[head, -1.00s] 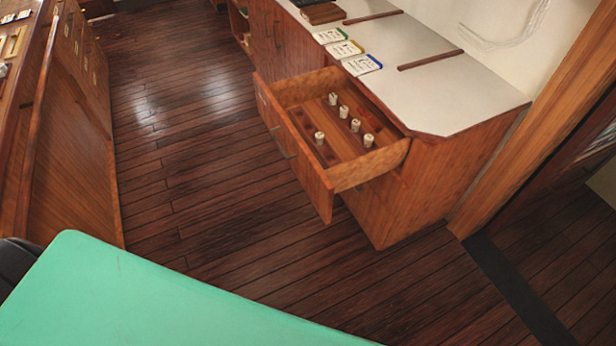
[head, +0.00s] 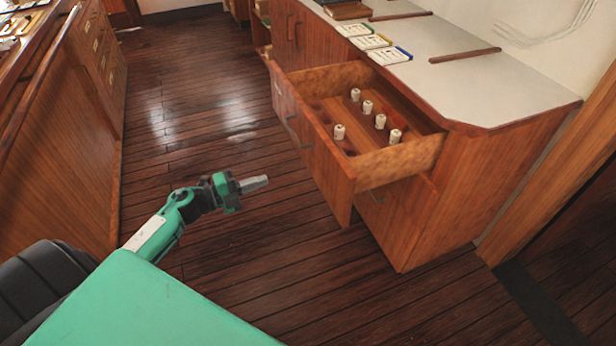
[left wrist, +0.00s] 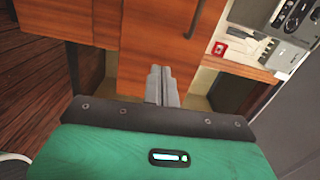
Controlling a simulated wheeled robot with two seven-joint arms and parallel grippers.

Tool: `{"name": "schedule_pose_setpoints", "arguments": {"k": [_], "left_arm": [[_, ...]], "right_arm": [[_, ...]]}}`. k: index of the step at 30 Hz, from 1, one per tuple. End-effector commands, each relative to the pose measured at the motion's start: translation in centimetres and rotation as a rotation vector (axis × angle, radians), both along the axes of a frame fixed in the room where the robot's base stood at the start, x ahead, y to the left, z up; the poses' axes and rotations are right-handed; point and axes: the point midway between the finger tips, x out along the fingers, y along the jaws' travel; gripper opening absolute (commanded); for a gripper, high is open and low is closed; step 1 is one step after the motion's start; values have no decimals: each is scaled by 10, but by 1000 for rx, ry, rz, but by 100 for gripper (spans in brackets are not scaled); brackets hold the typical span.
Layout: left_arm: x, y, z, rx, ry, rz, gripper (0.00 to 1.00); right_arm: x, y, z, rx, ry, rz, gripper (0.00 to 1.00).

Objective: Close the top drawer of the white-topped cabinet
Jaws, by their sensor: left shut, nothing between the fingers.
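The white-topped cabinet (head: 480,85) stands at the right in the head view. Its top drawer (head: 318,150) is pulled well out, with several small white cylindrical pieces (head: 367,107) standing inside. A dark handle (head: 291,128) is on the drawer front. My left gripper (head: 262,182) is shut and empty, out over the floor to the left of the drawer front and apart from it. In the left wrist view the shut fingers (left wrist: 161,85) point toward a wooden panel that I cannot identify surely. My right gripper is not in view.
Cards or booklets (head: 372,42) and dark wooden strips (head: 465,55) lie on the white top. A wooden console (head: 70,130) runs along the left. The dark plank floor (head: 200,110) between them is clear. A wooden door frame (head: 560,165) stands at the right.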

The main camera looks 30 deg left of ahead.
Motion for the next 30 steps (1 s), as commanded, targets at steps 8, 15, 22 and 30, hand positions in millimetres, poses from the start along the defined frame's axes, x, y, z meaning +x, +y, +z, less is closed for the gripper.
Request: {"name": "schedule_pose_setpoints", "arguments": {"k": [8, 15, 22, 30], "left_arm": [[5, -14, 14, 54, -46, -56, 0], [35, -39, 15, 51, -46, -54, 0], [68, -66, 15, 51, -46, -53, 0], [96, -91, 14, 50, -43, -52, 0]], "right_arm": [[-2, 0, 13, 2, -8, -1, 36], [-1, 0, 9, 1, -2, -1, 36], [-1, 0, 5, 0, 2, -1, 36], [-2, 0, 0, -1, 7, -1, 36]]}}
